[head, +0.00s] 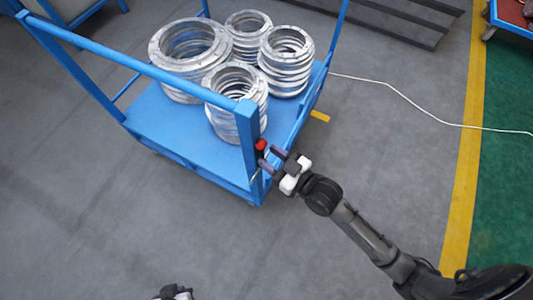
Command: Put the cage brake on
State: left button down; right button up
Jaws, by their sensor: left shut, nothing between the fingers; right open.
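The cage is a blue wheeled cart (165,112) with a flat deck and tall rails. A red knob (261,144), which looks like the brake handle, is at its near right corner post, with a dark part just below it. My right gripper (269,159) is open, with its fingers beside the post and close to the knob. I cannot tell whether they touch the knob or its lever. My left gripper (175,292) is shut and empty at the bottom edge, well away from the cart and partly cut off by the frame.
Several stacks of silver flanged rings (187,50) stand on the cart deck. A white cable (420,112) runs along the floor at right. A yellow line (466,150) borders a green floor area. Dark beams (400,18) lie at the back. The grey floor in front is clear.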

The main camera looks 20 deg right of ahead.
jog(key=shift+x, duration=0.8)
grip_shut()
